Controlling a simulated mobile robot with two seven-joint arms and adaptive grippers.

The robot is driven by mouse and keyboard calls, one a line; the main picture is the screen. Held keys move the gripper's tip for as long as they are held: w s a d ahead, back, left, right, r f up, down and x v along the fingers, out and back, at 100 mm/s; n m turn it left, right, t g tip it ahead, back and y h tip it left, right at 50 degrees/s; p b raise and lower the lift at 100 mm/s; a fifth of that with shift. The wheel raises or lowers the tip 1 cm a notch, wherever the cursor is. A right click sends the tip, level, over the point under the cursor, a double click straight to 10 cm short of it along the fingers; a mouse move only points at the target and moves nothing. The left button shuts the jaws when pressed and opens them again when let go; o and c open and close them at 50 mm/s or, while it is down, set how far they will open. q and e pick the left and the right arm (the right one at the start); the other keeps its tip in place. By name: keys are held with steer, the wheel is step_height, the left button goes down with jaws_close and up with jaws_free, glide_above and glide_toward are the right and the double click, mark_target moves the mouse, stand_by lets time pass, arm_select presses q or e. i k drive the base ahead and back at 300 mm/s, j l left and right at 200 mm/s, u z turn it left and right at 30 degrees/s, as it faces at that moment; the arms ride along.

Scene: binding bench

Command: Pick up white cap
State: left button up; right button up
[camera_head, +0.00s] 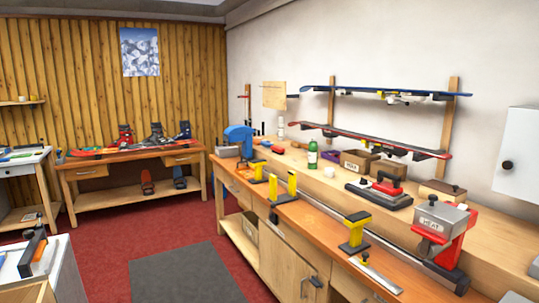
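I cannot make out a separate white cap with certainty. A green bottle (312,155) with a pale label stands upright on the long workbench (325,190). A small whitish bottle-like object (281,125) stands farther back near the wall; its top is too small to tell apart. Neither of my grippers shows in the head view.
Yellow clamps (355,232) line the bench front. A red-and-grey heat device (442,228) stands at the near right, beside a red-handled tool (382,190) and cardboard boxes (388,169). A white cabinet (518,150) hangs right.

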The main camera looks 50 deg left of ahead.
mark_target(329, 172)
steer(key=u, duration=1.2)
